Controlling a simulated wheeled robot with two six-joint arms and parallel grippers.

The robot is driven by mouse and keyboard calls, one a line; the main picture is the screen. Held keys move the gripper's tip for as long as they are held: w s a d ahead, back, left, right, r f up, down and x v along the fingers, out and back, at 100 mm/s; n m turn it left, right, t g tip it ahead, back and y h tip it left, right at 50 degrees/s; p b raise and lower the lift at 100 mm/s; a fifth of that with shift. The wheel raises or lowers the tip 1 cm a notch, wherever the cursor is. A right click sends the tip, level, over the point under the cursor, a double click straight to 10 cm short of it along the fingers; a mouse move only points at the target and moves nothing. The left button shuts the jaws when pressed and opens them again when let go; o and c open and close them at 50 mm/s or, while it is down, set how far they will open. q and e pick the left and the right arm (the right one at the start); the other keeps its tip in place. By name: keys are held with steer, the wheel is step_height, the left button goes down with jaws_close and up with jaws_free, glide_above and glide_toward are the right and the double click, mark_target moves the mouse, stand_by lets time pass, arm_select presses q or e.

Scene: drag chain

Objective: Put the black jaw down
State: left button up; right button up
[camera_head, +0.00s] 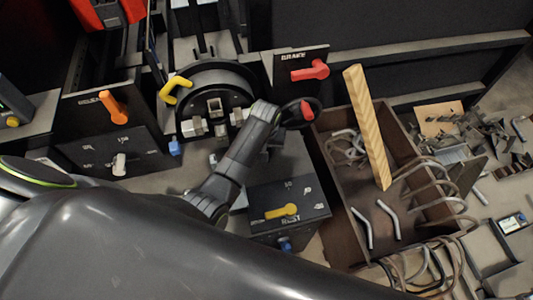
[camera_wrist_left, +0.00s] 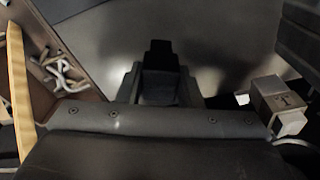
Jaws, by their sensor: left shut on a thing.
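In the left wrist view, my left gripper (camera_wrist_left: 160,88) is shut on the black jaw (camera_wrist_left: 160,58), a dark stepped block between its fingers. The surface behind the jaw is dark and blurred, so I cannot tell whether the jaw touches anything. In the head view, my left arm comes in from the left and its wrist reaches over the middle of the bench. The jaw is not clear there, with the fingers mostly hidden behind the wrist. My right gripper is not in view.
A round bending head (camera_head: 215,115) with steel blocks is left of my wrist. A REST box (camera_head: 290,212) with a yellow lever stands below right. A brown bin (camera_head: 338,215) holds bent tubes and a wooden plank (camera_head: 367,125). A red BRAKE lever (camera_head: 311,71) stands behind.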

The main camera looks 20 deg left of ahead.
arm_select(q)
steer(key=shift+f, duration=2.05)
steer(key=shift+f, duration=0.15)
steer(key=o, duration=1.1)
steer(key=shift+c, duration=0.2)
steer(key=shift+r, duration=0.7)
steer(key=r, duration=0.3)
steer(key=s+r, duration=0.1)
steer(key=r, duration=0.7)
steer(key=shift+s+d, duration=0.2)
steer(key=shift+s, duration=0.05)
